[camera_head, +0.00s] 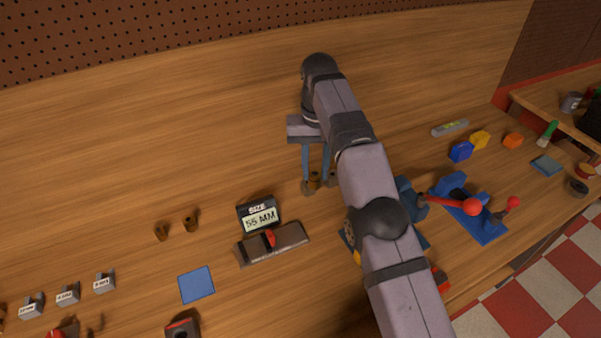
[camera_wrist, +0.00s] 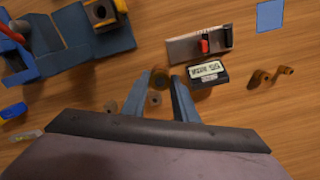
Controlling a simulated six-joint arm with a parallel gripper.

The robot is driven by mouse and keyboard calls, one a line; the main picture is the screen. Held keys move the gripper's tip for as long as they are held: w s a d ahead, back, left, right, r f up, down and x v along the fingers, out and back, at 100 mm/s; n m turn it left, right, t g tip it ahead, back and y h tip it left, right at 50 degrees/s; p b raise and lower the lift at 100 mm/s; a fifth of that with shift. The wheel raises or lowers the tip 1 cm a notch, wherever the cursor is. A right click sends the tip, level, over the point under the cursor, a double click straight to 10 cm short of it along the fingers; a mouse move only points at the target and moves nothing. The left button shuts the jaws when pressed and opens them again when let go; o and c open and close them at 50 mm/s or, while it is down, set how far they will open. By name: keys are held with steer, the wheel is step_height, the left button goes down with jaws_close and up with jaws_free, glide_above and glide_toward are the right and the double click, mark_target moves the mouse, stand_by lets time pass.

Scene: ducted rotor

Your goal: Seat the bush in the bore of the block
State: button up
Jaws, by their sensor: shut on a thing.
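My gripper (camera_head: 315,178) points down at the bench, its two blue fingers shut on a small brown bush (camera_head: 315,177). In the wrist view the bush (camera_wrist: 160,79) sits between the fingertips of my gripper (camera_wrist: 161,77). Whether it touches the bench cannot be told. A yellow block with a dark round bore (camera_wrist: 102,12) sits in a blue fixture (camera_wrist: 85,35) at the upper left of the wrist view, apart from my gripper. In the head view my arm hides most of that block.
Two more (camera_head: 191,224) stand left of the display reading 55 MM (camera_head: 258,215). A gauge with a red slider (camera_head: 270,243) and a blue mat (camera_head: 196,284) lie nearby. A red-handled clamp (camera_head: 470,206) stands right.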

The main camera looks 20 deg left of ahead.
steer(key=shift+w+d+r, duration=0.25)
steer(key=shift+d+r, duration=0.15)
steer(key=shift+d, duration=0.2)
steer(key=d+r+m+p, duration=0.1)
steer(key=d+m+p, duration=0.15)
steer(key=d, duration=1.35)
step_height(320, 180, down, 9)
steer(key=s+d, duration=0.2)
steer(key=s, duration=0.1)
steer(key=shift+f+b, duration=1.6)
steer(key=shift+f, duration=1.35)
